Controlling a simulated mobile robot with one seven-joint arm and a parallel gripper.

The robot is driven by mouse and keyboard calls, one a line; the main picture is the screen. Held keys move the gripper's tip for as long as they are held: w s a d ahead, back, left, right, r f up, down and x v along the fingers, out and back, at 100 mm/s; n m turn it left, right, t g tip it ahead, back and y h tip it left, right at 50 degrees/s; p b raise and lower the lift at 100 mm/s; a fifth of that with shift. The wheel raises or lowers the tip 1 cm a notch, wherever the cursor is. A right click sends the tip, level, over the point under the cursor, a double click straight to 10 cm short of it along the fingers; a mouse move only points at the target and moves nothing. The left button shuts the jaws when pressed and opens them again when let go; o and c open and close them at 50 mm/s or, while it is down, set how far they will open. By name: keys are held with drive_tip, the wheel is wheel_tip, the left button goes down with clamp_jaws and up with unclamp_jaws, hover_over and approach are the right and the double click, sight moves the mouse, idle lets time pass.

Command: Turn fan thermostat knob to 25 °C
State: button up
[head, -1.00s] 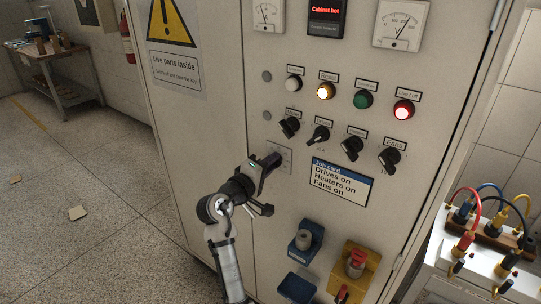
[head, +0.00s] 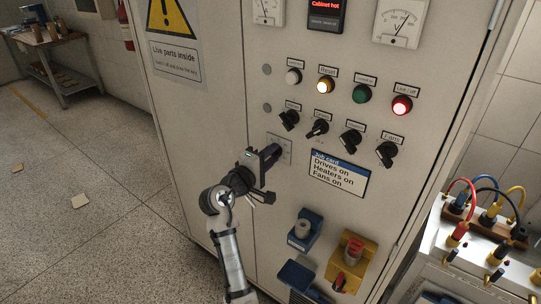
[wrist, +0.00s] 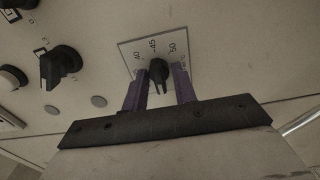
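The thermostat knob is a small black knob (wrist: 158,72) on a pale square scale plate (wrist: 128,50) in the wrist view. Its scale numbers look like 40, 45 and 50; the others are hidden or unreadable. The pointer's setting cannot be read. In the head view the plate (head: 286,143) is partly behind my gripper (head: 270,175). My gripper is open, with its purple fingers (wrist: 160,93) apart, one on each side of the knob's lower end in the picture. I cannot tell whether either finger touches the knob.
Black selector switches (head: 351,140) and lamps (head: 402,104) sit above and to the right on the cabinet. A job card (head: 338,174) is to the right. Blue (head: 304,232) and yellow (head: 350,258) blocks jut out below. The floor at left is mostly clear.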

drive_tip(key=shift+o, duration=0.2)
drive_tip(key=b+v, duration=0.4)
drive_tip(key=v, duration=0.9)
drive_tip(key=shift+s+a, duration=0.25)
drive_tip(key=shift+s, duration=0.1)
